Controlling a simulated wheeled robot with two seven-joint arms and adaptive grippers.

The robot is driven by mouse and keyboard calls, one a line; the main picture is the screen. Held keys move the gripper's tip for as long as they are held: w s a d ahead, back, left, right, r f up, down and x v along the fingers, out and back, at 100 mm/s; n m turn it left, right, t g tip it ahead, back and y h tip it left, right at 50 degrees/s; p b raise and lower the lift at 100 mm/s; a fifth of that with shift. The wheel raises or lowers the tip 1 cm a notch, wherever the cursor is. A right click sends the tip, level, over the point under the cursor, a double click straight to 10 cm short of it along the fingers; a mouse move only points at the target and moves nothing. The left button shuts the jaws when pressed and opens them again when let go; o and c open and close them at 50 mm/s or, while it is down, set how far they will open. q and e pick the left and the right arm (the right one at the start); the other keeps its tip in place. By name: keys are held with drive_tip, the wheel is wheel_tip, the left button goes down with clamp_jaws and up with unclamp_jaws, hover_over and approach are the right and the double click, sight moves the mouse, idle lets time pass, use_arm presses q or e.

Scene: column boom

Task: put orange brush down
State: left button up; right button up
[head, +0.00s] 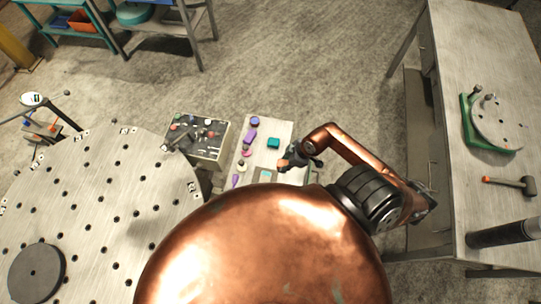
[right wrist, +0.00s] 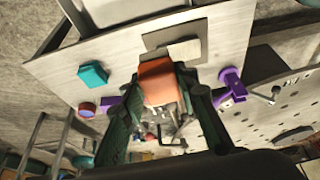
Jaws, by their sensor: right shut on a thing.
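My right gripper (head: 292,158) is over the right side of a small light-topped table (head: 276,127) in the head view. In the right wrist view my right gripper (right wrist: 165,90) is shut on the orange brush (right wrist: 158,82), whose orange block shows between the fingers. A bit of orange also shows at the gripper in the head view. The brush is over the light tabletop (right wrist: 55,68); I cannot tell whether it touches it. The rest of the brush is hidden by the fingers. My left gripper is not in view.
A teal block (head: 273,143), a purple piece (head: 250,136) and a grey plate with a pale middle (head: 262,174) are on the small table. A dark-topped box of parts (head: 199,137) stands left of it. A large round holed table (head: 90,205) is farther left.

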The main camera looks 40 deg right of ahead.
drive_tip(key=w+f, duration=0.2)
drive_tip(key=w, duration=0.1)
drive_tip(key=w+d+f, duration=0.1)
drive_tip(key=w+f, duration=0.4)
drive_tip(key=w, duration=0.2)
drive_tip(key=shift+w+d+f, duration=0.1)
drive_tip(key=shift+d+f, duration=0.25)
drive_tip(key=shift+w+f, duration=0.15)
drive_tip(key=f, duration=0.3)
drive_tip(key=shift+w, duration=0.25)
drive_tip(key=shift+f+p, duration=0.3)
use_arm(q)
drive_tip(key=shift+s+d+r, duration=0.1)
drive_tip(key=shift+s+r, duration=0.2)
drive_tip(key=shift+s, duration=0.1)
use_arm(e)
drive_tip(key=shift+d, duration=0.1)
drive_tip(key=shift+f, duration=0.1)
drive_tip(key=o, duration=1)
